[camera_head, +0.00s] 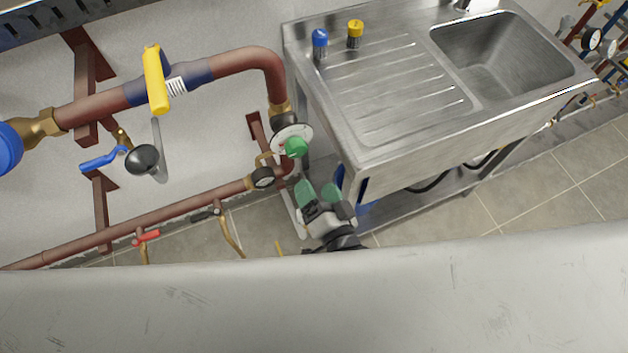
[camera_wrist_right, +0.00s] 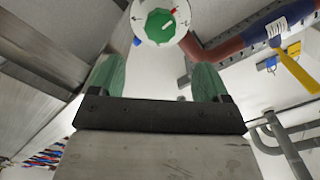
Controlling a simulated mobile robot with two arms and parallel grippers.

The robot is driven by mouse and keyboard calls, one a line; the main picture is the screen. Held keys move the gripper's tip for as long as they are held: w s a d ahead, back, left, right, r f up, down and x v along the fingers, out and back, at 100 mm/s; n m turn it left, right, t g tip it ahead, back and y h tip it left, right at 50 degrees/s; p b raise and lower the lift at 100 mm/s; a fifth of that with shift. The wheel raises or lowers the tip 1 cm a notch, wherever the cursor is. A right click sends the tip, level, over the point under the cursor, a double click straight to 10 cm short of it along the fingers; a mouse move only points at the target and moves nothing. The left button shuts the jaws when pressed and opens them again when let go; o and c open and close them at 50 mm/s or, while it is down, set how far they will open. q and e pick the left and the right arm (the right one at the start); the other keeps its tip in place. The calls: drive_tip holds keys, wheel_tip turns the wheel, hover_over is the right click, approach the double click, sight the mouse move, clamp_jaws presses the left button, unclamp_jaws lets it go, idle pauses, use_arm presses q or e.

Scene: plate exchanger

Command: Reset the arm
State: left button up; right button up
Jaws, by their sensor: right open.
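My right gripper (camera_head: 319,192) has green fingertips and is raised beside the pipes, just below the green knob (camera_head: 296,147) in the head view. In the right wrist view my right gripper (camera_wrist_right: 154,85) is open, with its two green fingers apart and nothing between them. The green knob (camera_wrist_right: 160,25) sits on a round white dial (camera_wrist_right: 148,8) ahead of the fingers, apart from them. My left gripper is not in view.
A steel sink unit (camera_head: 400,75) with blue (camera_head: 320,40) and yellow (camera_head: 355,30) knobs stands at the right. A pale surface (camera_head: 300,305) fills the foreground.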

idle(0.4)
drive_tip(key=s+d+f+n+g+h, duration=0.1)
drive_tip(key=s+d+f+n+g, duration=0.15)
drive_tip(key=f, duration=0.65)
drive_tip(key=s+d+f+n+g, duration=0.1)
drive_tip(key=s+d+f+g, duration=0.25)
drive_tip(key=f, duration=0.55)
drive_tip(key=s+d+f+n+g+h, duration=0.1)
drive_tip(key=s+d+f+n+g, duration=0.2)
drive_tip(key=f, duration=0.6)
drive_tip(key=s+d+f+g+h, duration=0.1)
drive_tip(key=s+d+f+g, duration=0.1)
drive_tip(key=s, duration=0.4)
drive_tip(key=s+d+f+n+g+h, duration=0.1)
drive_tip(key=s+d+f+g, duration=0.1)
drive_tip(key=s+d+f, duration=0.3)
drive_tip(key=s+d+f+g+h, duration=0.1)
drive_tip(key=s+d+f+g, duration=0.2)
drive_tip(key=s+f, duration=0.3)
drive_tip(key=s+d, duration=0.1)
drive_tip(key=s, duration=0.2)
drive_tip(key=shift+s+h, duration=0.25)
drive_tip(key=shift+h, duration=0.05)
